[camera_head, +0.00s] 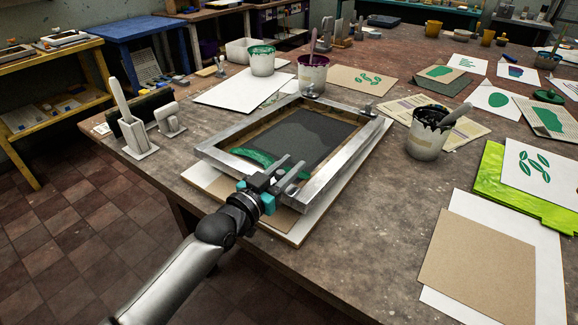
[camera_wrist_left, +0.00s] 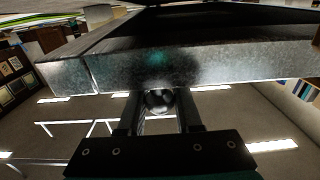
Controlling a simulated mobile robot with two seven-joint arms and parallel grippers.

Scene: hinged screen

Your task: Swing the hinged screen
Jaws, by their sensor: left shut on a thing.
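The hinged screen (camera_head: 317,189) is a grey metal frame with dark mesh and a green patch of ink at its near left. It sits over a pale baseboard (camera_head: 205,178), with metal hinge clamps at its far edge. How far its near edge is raised is hard to tell. My left gripper (camera_head: 280,174) is at the near edge of the frame. In the left wrist view my left gripper (camera_wrist_left: 160,103) is shut on a round dark knob (camera_wrist_left: 158,97) at the frame's edge (camera_wrist_left: 205,63). My right gripper is not in view.
A dark-stained pot (camera_head: 426,140) stands right of the screen. A green-rimmed pot (camera_head: 262,62) and a purple-rimmed pot (camera_head: 311,74) stand behind it. Printed sheets and a brown card (camera_head: 478,262) lie to the right. A holder with a pale tool (camera_head: 135,135) stands at left.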

